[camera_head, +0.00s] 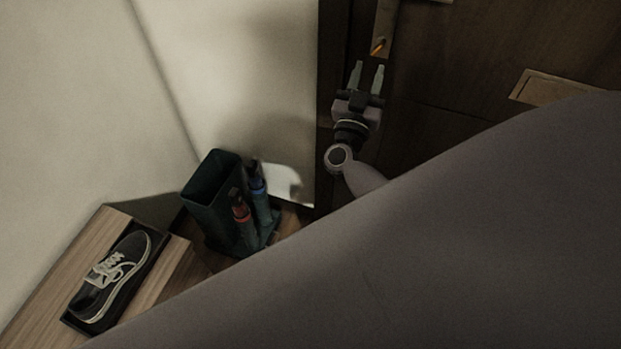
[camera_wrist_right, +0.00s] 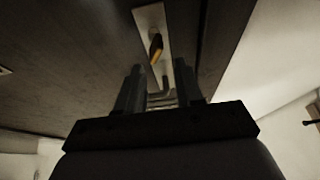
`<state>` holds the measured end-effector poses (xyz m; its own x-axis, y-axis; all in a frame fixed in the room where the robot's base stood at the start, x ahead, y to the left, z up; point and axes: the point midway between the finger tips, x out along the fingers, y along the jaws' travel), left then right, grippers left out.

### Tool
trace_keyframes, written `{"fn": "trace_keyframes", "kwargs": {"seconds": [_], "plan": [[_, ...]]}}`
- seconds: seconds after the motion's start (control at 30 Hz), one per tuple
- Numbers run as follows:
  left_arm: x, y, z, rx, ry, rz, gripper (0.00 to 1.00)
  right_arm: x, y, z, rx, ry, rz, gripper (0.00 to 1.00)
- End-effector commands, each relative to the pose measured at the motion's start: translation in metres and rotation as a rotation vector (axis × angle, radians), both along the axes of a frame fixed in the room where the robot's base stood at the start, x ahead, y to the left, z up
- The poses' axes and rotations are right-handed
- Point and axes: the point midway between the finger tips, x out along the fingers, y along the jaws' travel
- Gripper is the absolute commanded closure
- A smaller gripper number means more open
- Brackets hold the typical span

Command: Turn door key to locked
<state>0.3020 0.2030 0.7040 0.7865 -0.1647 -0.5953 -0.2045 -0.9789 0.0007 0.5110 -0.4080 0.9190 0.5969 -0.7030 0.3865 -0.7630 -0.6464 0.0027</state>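The door key (camera_head: 378,46) is a small orange-gold piece on a pale lock plate (camera_head: 385,28) on the dark door (camera_head: 450,75). In the right wrist view the key (camera_wrist_right: 156,48) sticks out of the plate (camera_wrist_right: 150,20), just beyond the fingertips. My right gripper (camera_head: 368,66) is open and empty, a little below the key in the head view. Its two fingers (camera_wrist_right: 158,72) stand apart in the wrist view, and the key is not between them. A handle-like metal part (camera_wrist_right: 162,98) shows between the fingers. My left gripper is not in view.
A dark umbrella stand (camera_head: 212,185) holding umbrellas with red and blue parts stands in the corner. A black shoe (camera_head: 112,272) lies in a tray on a wooden bench (camera_head: 165,275). A brass mail slot (camera_head: 560,88) is on the door. A pale wall (camera_head: 235,80) adjoins the door frame.

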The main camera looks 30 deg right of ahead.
Motion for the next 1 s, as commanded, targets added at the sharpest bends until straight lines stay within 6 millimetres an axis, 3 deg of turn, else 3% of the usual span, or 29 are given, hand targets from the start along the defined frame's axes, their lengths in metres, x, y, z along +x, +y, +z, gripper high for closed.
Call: {"fn": "trace_keyframes", "kwargs": {"seconds": [0.47, 1.0], "plan": [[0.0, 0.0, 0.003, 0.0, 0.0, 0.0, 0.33, -0.013, 0.088, -0.032, -0.045, 0.078, 0.503, 0.64], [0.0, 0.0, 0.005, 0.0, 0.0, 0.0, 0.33, -0.058, 0.165, -0.091, 0.033, 0.333, 0.87, 0.64]]}}
